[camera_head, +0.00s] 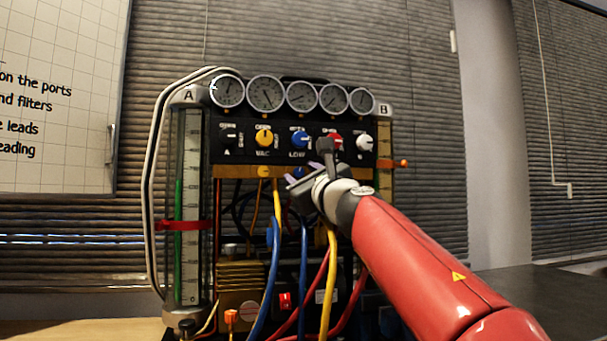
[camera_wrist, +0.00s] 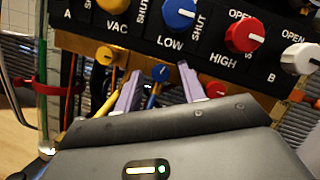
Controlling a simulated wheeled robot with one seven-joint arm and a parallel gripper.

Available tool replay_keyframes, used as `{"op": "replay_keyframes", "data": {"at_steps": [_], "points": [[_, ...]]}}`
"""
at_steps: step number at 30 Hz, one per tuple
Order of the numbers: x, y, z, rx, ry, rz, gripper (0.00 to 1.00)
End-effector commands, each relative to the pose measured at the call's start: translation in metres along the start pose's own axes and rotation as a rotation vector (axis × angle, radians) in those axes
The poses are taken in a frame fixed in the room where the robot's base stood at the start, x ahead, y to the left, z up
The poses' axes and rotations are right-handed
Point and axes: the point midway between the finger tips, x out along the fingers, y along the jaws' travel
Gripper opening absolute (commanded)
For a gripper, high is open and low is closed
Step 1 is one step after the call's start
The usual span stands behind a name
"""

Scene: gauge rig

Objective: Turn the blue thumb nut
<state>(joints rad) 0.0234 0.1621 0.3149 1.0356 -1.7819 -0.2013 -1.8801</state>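The blue thumb nut (camera_head: 298,172) is small and round, with a pale mark on its face. It sits on the brass bar (camera_head: 238,171) below the blue LOW knob (camera_head: 300,140). In the wrist view the nut (camera_wrist: 161,73) shows between the two purple fingertips. My gripper (camera_head: 304,175) is open in front of the bar, its fingers (camera_wrist: 160,80) on either side of the nut with a gap showing at each side. Whether the fingertips reach as deep as the nut is hard to tell.
A yellow nut (camera_wrist: 104,55) is left of the fingers and a red nut (camera_wrist: 215,88) is close at their right. Larger knobs, such as the red HIGH knob (camera_wrist: 242,36), stand above. Yellow and blue hoses (camera_head: 304,250) hang below the bar. Gauges (camera_head: 265,93) line the top.

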Motion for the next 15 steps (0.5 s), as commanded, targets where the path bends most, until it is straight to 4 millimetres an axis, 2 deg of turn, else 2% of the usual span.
{"op": "replay_keyframes", "data": {"at_steps": [1, 9, 15], "points": [[-0.0001, 0.0000, -0.0001, 0.000, 0.000, 0.000, 0.34], [-0.0003, -0.0001, -0.0001, 0.001, 0.000, 0.000, 0.00], [-0.0003, 0.0004, -0.0002, 0.009, 0.000, -0.003, 0.00]]}}
